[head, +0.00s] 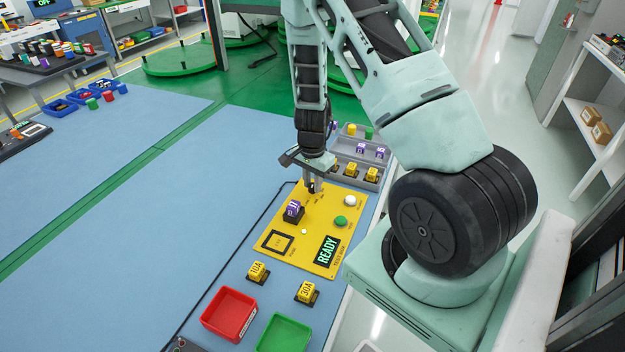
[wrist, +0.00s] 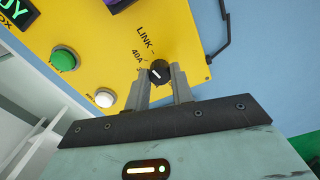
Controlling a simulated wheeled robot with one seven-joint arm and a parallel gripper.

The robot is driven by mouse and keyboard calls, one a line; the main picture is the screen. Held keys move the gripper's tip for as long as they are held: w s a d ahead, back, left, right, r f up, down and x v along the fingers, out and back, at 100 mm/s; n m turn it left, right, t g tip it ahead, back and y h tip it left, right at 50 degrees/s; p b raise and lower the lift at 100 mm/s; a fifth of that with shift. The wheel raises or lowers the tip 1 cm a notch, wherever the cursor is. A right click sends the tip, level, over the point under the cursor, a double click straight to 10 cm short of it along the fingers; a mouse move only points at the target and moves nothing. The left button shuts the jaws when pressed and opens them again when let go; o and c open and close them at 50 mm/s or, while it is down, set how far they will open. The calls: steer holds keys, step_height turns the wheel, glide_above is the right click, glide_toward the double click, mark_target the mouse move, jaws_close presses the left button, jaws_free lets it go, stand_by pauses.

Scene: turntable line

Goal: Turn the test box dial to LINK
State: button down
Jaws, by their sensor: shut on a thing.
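The yellow test box (head: 318,226) lies on the blue table in the head view, with a lit READY display (head: 326,251). Its black dial (wrist: 159,71) shows in the wrist view between my two fingers, with LINK and 40A printed beside it. A short white mark is on the dial; I cannot tell for certain which label it points at. My gripper (wrist: 160,75) is shut on the dial. In the head view my gripper (head: 314,187) points down at the far edge of the box and mostly hides the dial.
A green button (head: 340,221), a white button (head: 350,201) and a purple block (head: 293,208) are on the box near my gripper. A grey tray (head: 371,185) with yellow blocks stands behind. Red (head: 229,313) and green (head: 284,334) bins stand in front.

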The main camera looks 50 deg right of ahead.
mark_target(312, 184)
steer(key=shift+m, duration=1.2)
steer(key=c, duration=1.2)
jaws_free()
steer(key=shift+r, duration=0.15)
step_height(312, 184, up, 17)
steer(key=p, duration=0.1)
steer(key=shift+p, duration=0.3)
steer(key=shift+r, duration=0.1)
